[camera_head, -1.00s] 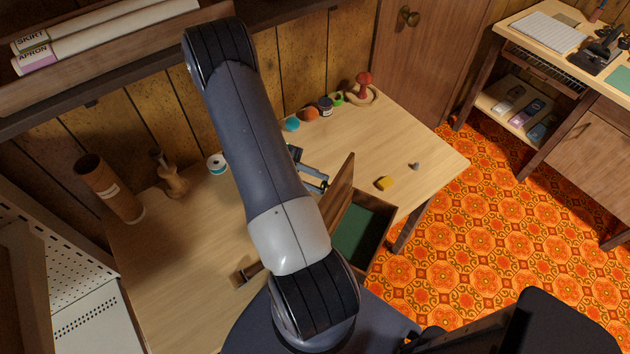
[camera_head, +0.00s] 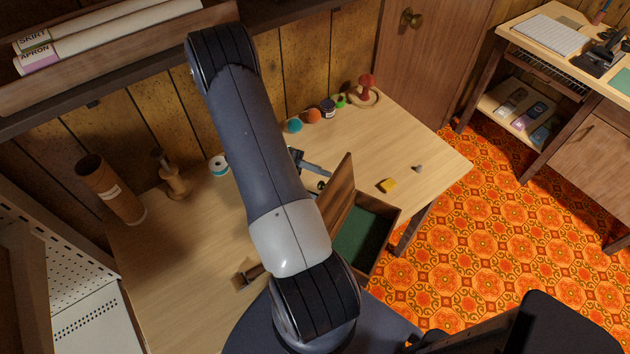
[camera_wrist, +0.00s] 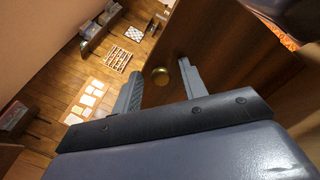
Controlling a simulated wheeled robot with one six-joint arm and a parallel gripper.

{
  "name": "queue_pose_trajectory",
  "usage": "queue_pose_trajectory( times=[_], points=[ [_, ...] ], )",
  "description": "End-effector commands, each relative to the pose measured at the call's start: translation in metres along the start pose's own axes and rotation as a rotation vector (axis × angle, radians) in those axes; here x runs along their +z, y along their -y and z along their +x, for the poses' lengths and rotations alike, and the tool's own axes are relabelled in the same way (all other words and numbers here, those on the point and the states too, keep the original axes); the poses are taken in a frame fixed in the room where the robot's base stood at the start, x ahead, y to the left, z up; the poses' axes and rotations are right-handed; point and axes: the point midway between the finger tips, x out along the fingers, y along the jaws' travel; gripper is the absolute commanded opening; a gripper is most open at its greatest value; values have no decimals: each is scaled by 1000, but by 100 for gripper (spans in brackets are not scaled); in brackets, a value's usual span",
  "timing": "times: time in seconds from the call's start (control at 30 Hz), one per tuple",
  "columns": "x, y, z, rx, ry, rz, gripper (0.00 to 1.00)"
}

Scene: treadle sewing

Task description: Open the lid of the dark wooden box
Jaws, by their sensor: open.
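The dark wooden box (camera_head: 386,245) stands at the front of the table with its green-lined inside showing. Its lid (camera_head: 341,193) is raised steeply, close to upright, at the box's left side. My gripper (camera_head: 317,168) is just left of the lid, partly hidden by my arm. In the wrist view my gripper (camera_wrist: 160,70) is open, with its two fingers apart. A brass knob (camera_wrist: 161,77) on a dark wooden panel, seemingly the lid (camera_wrist: 215,50), shows between the fingers. I cannot tell whether a finger touches the panel.
Thread spools and a red pincushion (camera_head: 367,82) stand at the back. A cardboard tube (camera_head: 110,190) stands at the left. The table's right part is mostly clear.

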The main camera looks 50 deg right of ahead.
Motion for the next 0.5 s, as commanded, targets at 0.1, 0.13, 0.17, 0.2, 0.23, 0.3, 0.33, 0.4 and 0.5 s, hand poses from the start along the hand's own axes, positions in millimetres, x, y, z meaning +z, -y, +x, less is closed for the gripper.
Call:
queue_pose_trajectory(
  times=[0.1,0.13,0.17,0.2,0.23,0.3,0.33,0.4,0.5],
  points=[
    [0,-1,0,1,0,0,41],
    [1,-1,0,1,0,0,41],
    [2,-2,0,1,0,1,41],
    [3,-3,0,1,0,1,41],
    [4,-4,1,1,0,1,41],
    [8,-9,1,0,0,1,41],
    [11,-11,2,0,0,1,41],
    [18,-19,3,-1,-1,2,41],
    [27,-27,4,1,0,1,41]
  ],
)
